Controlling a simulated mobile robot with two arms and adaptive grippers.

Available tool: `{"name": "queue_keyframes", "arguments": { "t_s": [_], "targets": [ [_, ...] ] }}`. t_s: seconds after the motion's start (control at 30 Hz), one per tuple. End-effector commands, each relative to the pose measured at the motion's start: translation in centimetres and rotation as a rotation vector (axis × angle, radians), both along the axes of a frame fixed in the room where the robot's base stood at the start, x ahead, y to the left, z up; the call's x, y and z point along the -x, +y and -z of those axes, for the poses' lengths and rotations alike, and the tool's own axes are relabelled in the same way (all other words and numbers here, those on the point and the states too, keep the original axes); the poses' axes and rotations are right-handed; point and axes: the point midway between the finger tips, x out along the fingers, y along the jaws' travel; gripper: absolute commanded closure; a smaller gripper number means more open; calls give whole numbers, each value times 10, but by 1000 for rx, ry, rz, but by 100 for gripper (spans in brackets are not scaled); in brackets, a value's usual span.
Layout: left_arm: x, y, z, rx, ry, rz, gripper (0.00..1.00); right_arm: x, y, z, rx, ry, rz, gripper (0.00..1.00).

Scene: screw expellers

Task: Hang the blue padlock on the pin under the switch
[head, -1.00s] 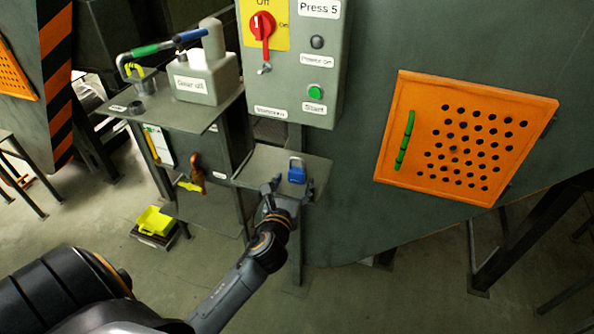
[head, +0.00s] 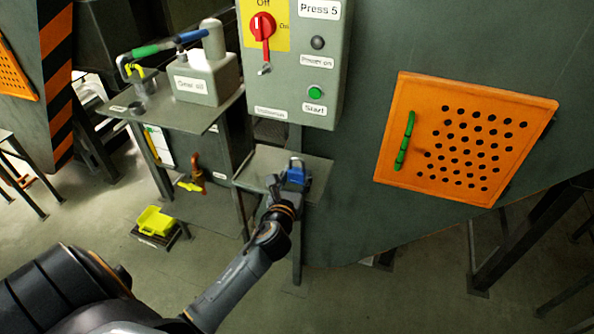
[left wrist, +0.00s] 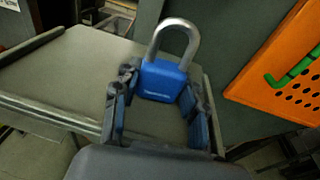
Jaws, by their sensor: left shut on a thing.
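The blue padlock (head: 296,175) with a grey shackle stands upright at the small grey shelf under the control box. It shows large in the left wrist view (left wrist: 160,80), shackle up. My left gripper (head: 286,186) is shut on its body, with one finger on each side (left wrist: 158,95). I cannot tell whether the padlock still touches the shelf. The pin (head: 265,69) is the small metal piece just below the switch. My right gripper is not in view.
The grey control box (head: 290,85) has a green Start button (head: 315,92) and stands above the shelf (head: 262,164). A gear oil tank (head: 207,78) with a handle is at the left. An orange perforated panel (head: 465,135) is at the right.

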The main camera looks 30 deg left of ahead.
Motion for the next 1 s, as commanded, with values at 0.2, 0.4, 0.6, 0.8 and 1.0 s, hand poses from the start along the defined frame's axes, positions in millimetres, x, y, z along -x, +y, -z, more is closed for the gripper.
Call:
{"name": "queue_keyframes", "arguments": {
  "t_s": [0.2, 0.4, 0.6, 0.8, 1.0],
  "targets": [
    [2, -1, -6, 0, 0, 0, 86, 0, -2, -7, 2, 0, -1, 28],
    [8, -2, -17, 0, 0, 0, 86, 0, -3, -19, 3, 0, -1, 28],
    [14, -4, -28, 0, 0, 0, 86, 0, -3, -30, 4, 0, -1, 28],
    [20, -5, -38, 0, 0, 0, 86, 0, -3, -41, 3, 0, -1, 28],
    [26, -6, -48, 0, -1, 0, 86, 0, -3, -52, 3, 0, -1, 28]
  ]
}}
